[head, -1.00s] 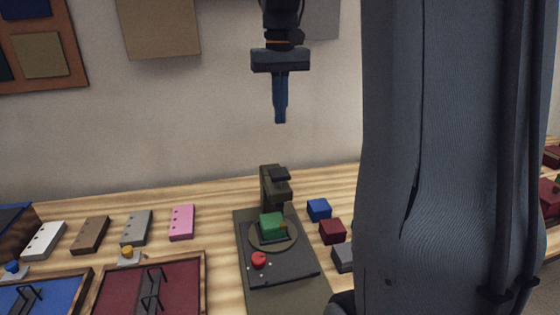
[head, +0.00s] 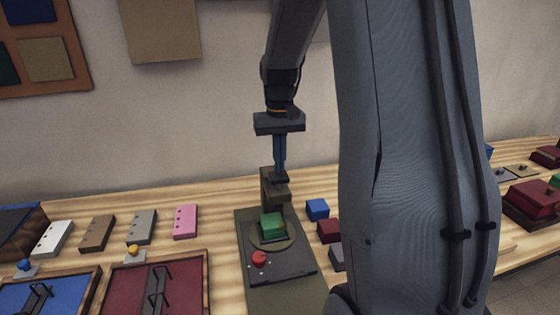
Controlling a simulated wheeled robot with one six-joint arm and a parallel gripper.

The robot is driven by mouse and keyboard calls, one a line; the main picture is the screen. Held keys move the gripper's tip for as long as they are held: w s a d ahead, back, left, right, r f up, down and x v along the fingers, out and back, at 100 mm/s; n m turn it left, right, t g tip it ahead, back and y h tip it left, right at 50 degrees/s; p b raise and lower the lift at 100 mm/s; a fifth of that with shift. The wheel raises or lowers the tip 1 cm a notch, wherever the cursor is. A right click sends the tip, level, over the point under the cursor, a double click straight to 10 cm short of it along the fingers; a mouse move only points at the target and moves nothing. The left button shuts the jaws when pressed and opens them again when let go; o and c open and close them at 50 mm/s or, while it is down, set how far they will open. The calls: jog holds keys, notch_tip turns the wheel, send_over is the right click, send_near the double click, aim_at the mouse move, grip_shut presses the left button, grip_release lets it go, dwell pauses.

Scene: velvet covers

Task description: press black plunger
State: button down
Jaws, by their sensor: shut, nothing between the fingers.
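The black plunger (head: 283,179) sits on the head of a dark olive press stand (head: 267,188) at the middle of the table. Below it, a green block (head: 272,223) rests on the round plate of the stand's dark base (head: 285,266). My gripper (head: 279,169) points straight down with its blue fingers closed and empty. Its fingertips are right at the plunger's top in the picture; I cannot tell whether they touch it. The fingers partly hide the stand's upper part.
A red button (head: 259,258) is on the base's front. A blue cube (head: 317,209) and a dark red cube (head: 329,230) stand close to the right. A pink block (head: 185,221) and a framed maroon tray (head: 190,285) lie left. My arm hides much of the right side.

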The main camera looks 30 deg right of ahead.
aim_at(280, 176)
jog(key=shift+f, duration=0.3)
notch_tip(280, 176, down, 4)
jog(key=shift+r+b, duration=0.15)
jog(key=shift+b, duration=0.5)
jog(key=shift+s, duration=0.2)
jog(key=shift+r+p, duration=0.55)
jog(key=shift+p, duration=0.15)
notch_tip(280, 176, up, 14)
jog(key=shift+w+f+b, duration=0.2)
jog(key=shift+b, duration=0.2)
